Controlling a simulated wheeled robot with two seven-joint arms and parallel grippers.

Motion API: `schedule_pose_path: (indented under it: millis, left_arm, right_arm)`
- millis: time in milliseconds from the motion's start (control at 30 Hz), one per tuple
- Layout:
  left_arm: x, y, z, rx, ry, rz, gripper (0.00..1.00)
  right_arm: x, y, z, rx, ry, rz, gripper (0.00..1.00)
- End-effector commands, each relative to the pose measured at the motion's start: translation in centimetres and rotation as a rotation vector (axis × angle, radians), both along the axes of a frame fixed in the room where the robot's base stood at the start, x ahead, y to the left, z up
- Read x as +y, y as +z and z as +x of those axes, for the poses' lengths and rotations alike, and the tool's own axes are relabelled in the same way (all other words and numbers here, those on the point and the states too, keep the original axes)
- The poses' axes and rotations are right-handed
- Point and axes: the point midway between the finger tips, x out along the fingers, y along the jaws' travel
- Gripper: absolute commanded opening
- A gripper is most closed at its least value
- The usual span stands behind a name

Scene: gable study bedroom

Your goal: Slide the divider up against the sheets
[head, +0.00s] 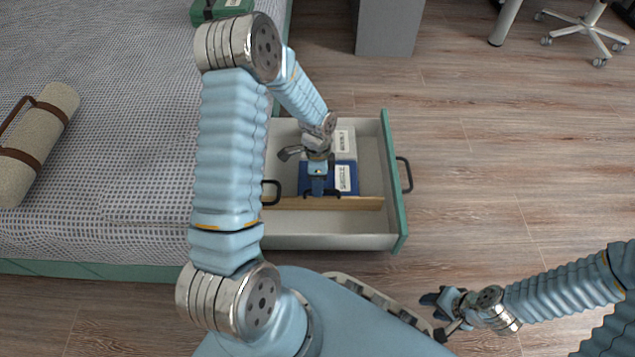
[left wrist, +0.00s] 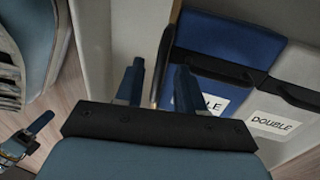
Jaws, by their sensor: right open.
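The wooden divider (head: 360,203) stands across the open drawer (head: 330,241), on the near side of the sheets. The blue sheets (head: 344,192) lie just beyond it, with a white label and a dark strap. Paler grey sheets (head: 344,136) lie farther back. My right gripper (head: 430,302) is open and empty, outside the drawer.
The near part of the drawer is empty. A bed (head: 130,140) with a rolled mat (head: 38,140) is on the left. Wooden floor is clear to the right, with a grey block (head: 387,28) and a wheeled chair base (head: 588,28) behind.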

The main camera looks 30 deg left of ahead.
Motion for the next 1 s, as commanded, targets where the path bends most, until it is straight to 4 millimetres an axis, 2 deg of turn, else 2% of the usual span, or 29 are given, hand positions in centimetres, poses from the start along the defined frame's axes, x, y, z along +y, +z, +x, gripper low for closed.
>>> schedule_pose_path:
  millis: [233,367,800,1000]
  left_arm:
    - [0.0,0.1,0.0,0.001,0.000,-0.001,0.38]
    - [0.1,1.2,0.2,-0.002,0.001,0.000,0.38]
    - [1.1,11.0,1.8,-0.002,0.000,0.000,0.38]
    - [1.4,13.2,2.2,0.000,0.000,0.000,0.38]
  right_arm:
    - [0.0,0.0,0.0,0.000,0.000,0.000,0.43]
    - [0.0,0.4,0.0,0.000,0.000,0.000,0.43]
    - [0.1,2.8,-0.1,0.006,0.003,0.002,0.43]
    - [0.1,3.2,-0.2,0.007,0.005,0.002,0.43]
